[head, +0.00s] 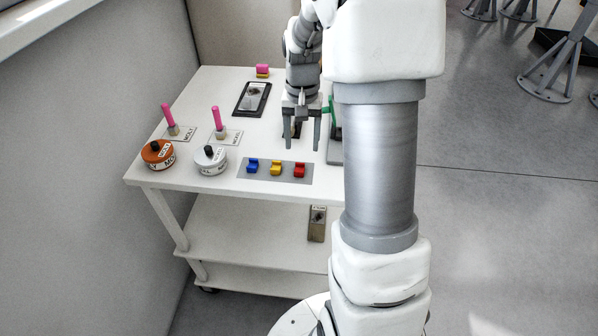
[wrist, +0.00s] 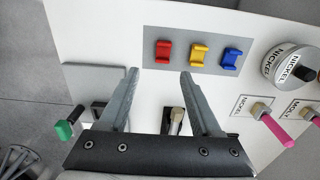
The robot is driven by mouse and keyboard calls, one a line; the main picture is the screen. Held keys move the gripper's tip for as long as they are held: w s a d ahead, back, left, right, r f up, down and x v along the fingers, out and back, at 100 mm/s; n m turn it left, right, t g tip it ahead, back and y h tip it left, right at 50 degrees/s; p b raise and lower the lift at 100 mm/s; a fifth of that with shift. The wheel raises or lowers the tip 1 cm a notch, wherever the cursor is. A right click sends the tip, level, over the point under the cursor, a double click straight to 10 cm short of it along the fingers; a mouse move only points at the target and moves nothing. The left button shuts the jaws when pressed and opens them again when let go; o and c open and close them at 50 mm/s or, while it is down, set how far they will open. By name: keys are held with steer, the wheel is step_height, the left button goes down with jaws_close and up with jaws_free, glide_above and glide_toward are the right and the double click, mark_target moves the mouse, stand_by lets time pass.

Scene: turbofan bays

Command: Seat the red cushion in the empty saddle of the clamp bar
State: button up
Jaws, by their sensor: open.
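The red cushion (head: 299,171) sits at the right end of a grey strip (head: 264,178) near the table's front edge, beside a yellow cushion (head: 276,169) and a blue cushion (head: 252,167). In the wrist view the red cushion (wrist: 163,50) is the leftmost of the three, just beyond my fingertips. My gripper (head: 302,143) is open and empty, fingers apart, above the table and behind the red cushion in the head view; it also shows in the wrist view (wrist: 160,77). I cannot make out the clamp bar or its empty saddle for certain.
An orange tin (head: 158,155) and a white tin (head: 211,161) stand left of the strip, with pink-handled brushes (head: 217,122) behind. A dark-framed tray (head: 252,99) lies farther back. A green-handled item (wrist: 65,130) is partly hidden. A labelled block (head: 317,224) stands on the lower shelf.

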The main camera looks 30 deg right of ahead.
mark_target(300, 169)
steer(key=f, duration=0.4)
steer(key=f+b, duration=0.1)
steer(key=f, duration=0.1)
steer(key=shift+s+a+f, duration=0.15)
steer(key=shift+a+f, duration=0.2)
steer(key=shift+f, duration=0.05)
jaws_close()
